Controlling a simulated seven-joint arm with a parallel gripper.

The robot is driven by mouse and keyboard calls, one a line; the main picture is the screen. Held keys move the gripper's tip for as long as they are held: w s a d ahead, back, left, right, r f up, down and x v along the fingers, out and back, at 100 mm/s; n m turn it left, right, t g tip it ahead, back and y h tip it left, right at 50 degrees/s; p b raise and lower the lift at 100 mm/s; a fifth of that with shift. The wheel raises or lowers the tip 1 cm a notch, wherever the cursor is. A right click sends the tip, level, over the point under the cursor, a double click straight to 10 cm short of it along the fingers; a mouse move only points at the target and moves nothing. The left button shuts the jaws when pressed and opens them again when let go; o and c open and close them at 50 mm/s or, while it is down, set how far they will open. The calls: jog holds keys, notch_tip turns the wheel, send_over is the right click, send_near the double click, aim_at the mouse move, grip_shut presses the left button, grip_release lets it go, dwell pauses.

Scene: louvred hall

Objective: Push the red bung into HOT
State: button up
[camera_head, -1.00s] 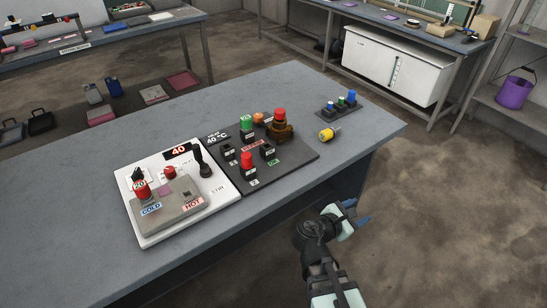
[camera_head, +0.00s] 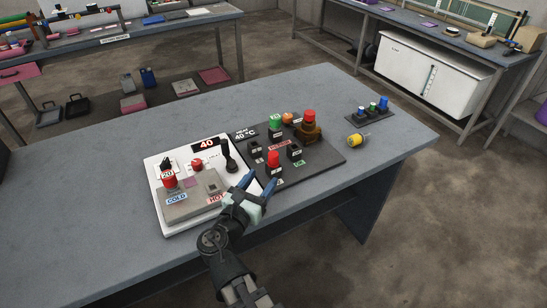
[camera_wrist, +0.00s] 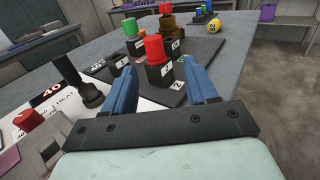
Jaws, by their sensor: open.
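A red bung (camera_head: 273,158) stands upright in a black block on the dark board; it shows larger in the wrist view (camera_wrist: 155,50). Another red piece marked 20 (camera_head: 169,179) stands at COLD on the grey block (camera_head: 190,207). The HOT label (camera_head: 216,197) is on that block's right front, partly hidden by my gripper, with a small square socket (camera_head: 212,187) behind it that looks empty. My gripper (camera_head: 259,184) is open and empty, just in front of the dark board. In the wrist view its fingers (camera_wrist: 162,75) point toward the red bung, apart from it.
The white panel (camera_head: 153,165) carries a red knob (camera_head: 197,163), a black lever (camera_head: 229,160) and a 40 display (camera_head: 206,144). The dark board (camera_head: 330,156) also holds a green piece (camera_head: 275,120) and a red-topped brown piece (camera_head: 310,128). A yellow item (camera_head: 357,140) lies right; the table's right is mostly clear.

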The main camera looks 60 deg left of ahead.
aim_at(271, 161)
jog(key=shift+s+a, duration=0.25)
jog(key=shift+s, duration=0.1)
jog(key=shift+x, duration=4.85)
jog(key=shift+c, duration=0.3)
grip_shut()
